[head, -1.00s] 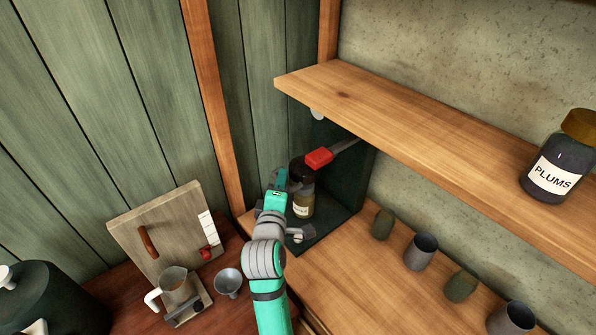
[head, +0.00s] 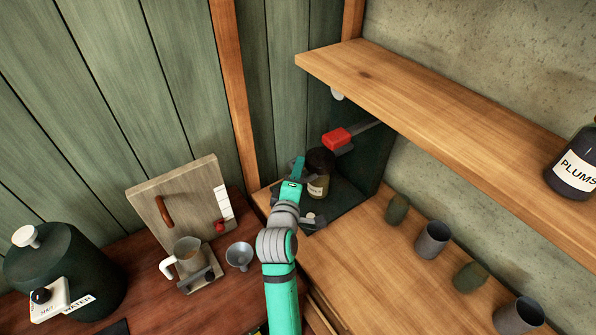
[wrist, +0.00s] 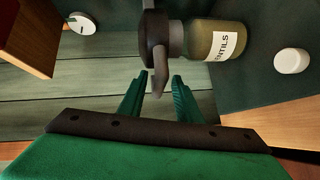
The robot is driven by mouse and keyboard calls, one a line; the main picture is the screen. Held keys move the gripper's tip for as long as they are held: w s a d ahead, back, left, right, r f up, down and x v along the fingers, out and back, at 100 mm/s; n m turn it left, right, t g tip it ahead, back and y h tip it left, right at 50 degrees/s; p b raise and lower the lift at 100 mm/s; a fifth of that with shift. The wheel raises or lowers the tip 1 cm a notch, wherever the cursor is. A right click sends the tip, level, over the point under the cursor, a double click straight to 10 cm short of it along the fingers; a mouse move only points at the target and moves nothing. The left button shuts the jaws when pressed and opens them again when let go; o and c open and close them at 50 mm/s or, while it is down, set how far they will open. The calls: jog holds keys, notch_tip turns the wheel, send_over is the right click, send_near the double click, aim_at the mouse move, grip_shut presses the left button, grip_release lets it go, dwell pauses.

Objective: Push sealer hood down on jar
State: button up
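The jar (head: 318,186) stands upright in the dark green sealer (head: 345,206) under the shelf; its label ends in "ENTILS" in the wrist view (wrist: 222,45). A dark hood (wrist: 165,40) with two protruding ears sits over the jar's top end; it also shows in the head view (head: 320,158). I cannot tell whether it is fully seated. A red-ended lever (head: 337,138) sticks out above the jar. My gripper (wrist: 157,85) is open, its green fingers apart, with one hood ear at the gap between their tips. In the head view my gripper (head: 299,168) is left of the jar.
The wooden shelf (head: 430,100) overhangs the sealer, bearing a PLUMS jar (head: 575,170). Several cups line the counter to the right, including a grey one (head: 432,239). At left are a board (head: 180,200), a mug (head: 187,258), a funnel (head: 239,256) and a WATER pot (head: 62,270).

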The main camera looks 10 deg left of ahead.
jog(key=s+r, duration=0.1)
jog(key=s, duration=0.9)
jog(key=shift+s+r, duration=0.25)
jog(key=shift+s, duration=0.1)
jog(key=s+d+f+m, duration=0.1)
jog(key=s+f+m, duration=0.1)
jog(key=s+f, duration=0.2)
jog(key=s+d+f+m, duration=0.2)
jog(key=s+f+m, duration=0.1)
jog(key=s+f, duration=0.2)
jog(key=s+d+f+m, duration=0.1)
jog(key=s+f+m, duration=0.1)
jog(key=s+f, duration=0.3)
jog(key=shift+s+d+m+g+y, duration=0.15)
jog(key=shift+s+d+g+y, duration=0.05)
jog(key=shift+s, duration=0.3)
jog(key=shift+s+d+m+g+y, duration=0.15)
jog(key=shift+s+d+g+y, duration=0.05)
jog(key=shift+s, duration=0.3)
jog(key=s+d+m, duration=0.3)
jog(key=s+m, duration=0.1)
jog(key=s, duration=0.6)
jog(key=s+d+m+h, duration=0.1)
jog(key=s+d+m, duration=0.2)
jog(key=s, duration=0.6)
jog(key=shift+s+d+f+m, duration=0.3)
jog(key=shift+s+m, duration=0.1)
jog(key=shift+m, duration=0.6)
jog(key=shift+s, duration=0.15)
